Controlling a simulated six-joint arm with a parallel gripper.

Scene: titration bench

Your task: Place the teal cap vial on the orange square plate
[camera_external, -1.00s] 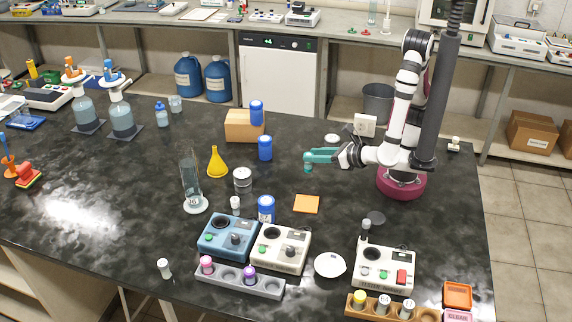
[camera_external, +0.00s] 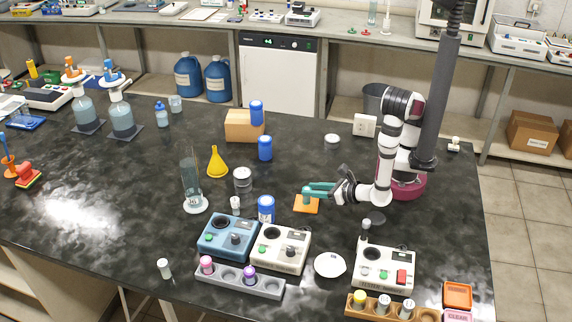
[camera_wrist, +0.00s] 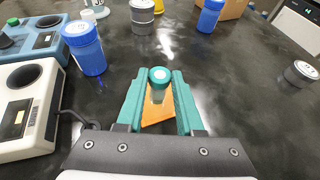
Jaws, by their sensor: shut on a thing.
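My gripper (camera_external: 309,192) has teal fingers and is shut on the teal cap vial (camera_wrist: 159,76), whose round teal cap with a pale centre shows between the fingertips in the wrist view. The orange square plate (camera_external: 306,208) lies on the dark bench beneath the fingertips. Its orange surface also shows between and below the fingers in the wrist view (camera_wrist: 157,114). The vial is over the plate's area in the external view. I cannot tell whether its base touches the plate.
A tester box (camera_external: 385,268) stands front right. The bench behind the plate is mostly clear.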

